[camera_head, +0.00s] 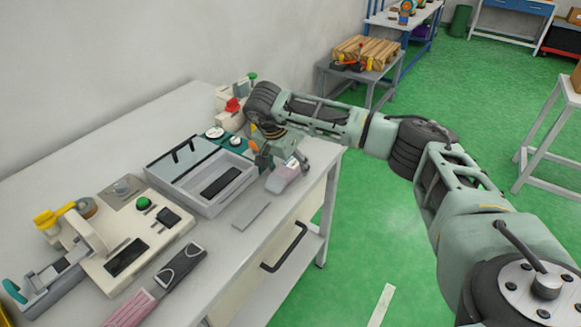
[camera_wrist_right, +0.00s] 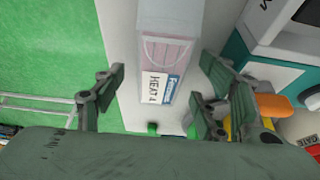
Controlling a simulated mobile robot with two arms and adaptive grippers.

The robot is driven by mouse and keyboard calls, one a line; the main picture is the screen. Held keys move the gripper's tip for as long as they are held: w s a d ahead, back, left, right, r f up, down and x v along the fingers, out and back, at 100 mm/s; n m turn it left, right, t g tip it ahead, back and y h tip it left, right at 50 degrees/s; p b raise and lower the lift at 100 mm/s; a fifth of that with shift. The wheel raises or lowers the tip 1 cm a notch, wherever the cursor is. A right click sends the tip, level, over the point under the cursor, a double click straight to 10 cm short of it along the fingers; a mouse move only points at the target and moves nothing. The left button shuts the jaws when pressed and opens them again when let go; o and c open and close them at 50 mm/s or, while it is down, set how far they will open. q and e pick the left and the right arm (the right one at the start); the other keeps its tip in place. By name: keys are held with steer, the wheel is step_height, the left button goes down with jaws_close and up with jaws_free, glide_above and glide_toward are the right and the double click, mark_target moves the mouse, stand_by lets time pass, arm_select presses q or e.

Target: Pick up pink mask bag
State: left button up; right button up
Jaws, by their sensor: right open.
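The pink mask bag (camera_head: 281,179) is a small clear pouch with a pink mask inside, lying on the white bench near its right end. In the right wrist view the bag (camera_wrist_right: 170,48) shows a pink pleated mask and a white and blue label. My right gripper (camera_head: 285,160) is over the far end of the bag, pointing down. In the right wrist view my right gripper (camera_wrist_right: 163,72) is open, one finger on each side of the bag, with gaps between the fingers and the bag. My left gripper is not in view.
A teal and white case (camera_head: 200,205) stands left of the bag. A cream machine (camera_head: 110,255) and a pink pleated strip (camera_head: 130,311) are nearer. A red-knobbed device (camera_head: 232,105) stands behind the gripper. A flat grey plate (camera_head: 251,216) lies near the bench's front edge.

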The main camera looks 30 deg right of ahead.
steer(key=shift+c, duration=0.3)
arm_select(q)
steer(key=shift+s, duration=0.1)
arm_select(e)
steer(key=c, duration=1)
steer(key=shift+r, duration=0.15)
steer(key=shift+c, duration=0.2)
